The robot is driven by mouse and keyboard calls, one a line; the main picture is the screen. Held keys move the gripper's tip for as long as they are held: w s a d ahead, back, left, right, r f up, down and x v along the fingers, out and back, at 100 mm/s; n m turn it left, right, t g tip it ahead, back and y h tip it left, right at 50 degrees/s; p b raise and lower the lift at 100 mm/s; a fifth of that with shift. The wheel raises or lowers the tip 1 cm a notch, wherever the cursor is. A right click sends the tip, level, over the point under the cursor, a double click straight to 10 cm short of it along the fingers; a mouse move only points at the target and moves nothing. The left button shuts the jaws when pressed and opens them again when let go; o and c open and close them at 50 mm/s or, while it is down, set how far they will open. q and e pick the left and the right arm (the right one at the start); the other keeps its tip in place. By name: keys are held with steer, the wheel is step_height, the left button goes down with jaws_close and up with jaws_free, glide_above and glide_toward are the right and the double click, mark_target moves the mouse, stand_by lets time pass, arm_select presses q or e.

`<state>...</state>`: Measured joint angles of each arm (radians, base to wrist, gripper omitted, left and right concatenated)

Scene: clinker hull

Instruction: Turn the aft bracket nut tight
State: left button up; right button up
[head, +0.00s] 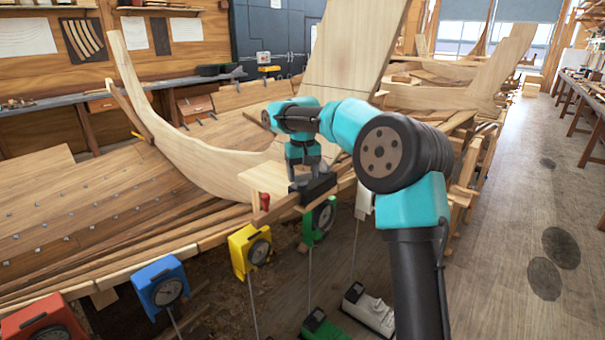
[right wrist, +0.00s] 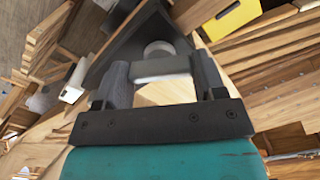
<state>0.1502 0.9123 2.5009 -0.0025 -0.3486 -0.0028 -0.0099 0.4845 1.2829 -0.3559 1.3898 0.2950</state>
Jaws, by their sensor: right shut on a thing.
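My right gripper (head: 305,174) points down at a dark bracket (head: 318,190) on the hull's near edge, beside the tall pale stern timber. In the right wrist view, the gripper's two dark fingers (right wrist: 162,72) are closed on the sides of a light grey piece (right wrist: 162,66), which looks like the nut. A pale round end shows just beyond it. The dark bracket (right wrist: 125,48) also shows there, behind the fingers. In the head view the nut is hidden by the fingers. My left gripper is not in view.
A small red cylinder (head: 264,200) stands left of the bracket. Blue (head: 160,284), yellow (head: 250,250) and green (head: 320,220) dial gauges line the hull's near edge. The curved wooden stem (head: 190,150) rises at left. Open floor (head: 530,200) lies to the right.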

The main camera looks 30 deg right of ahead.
steer(key=o, duration=0.9)
step_height(320, 180, up, 18)
steer(key=shift+f, duration=0.25)
stand_by(0.4)
stand_by(0.4)
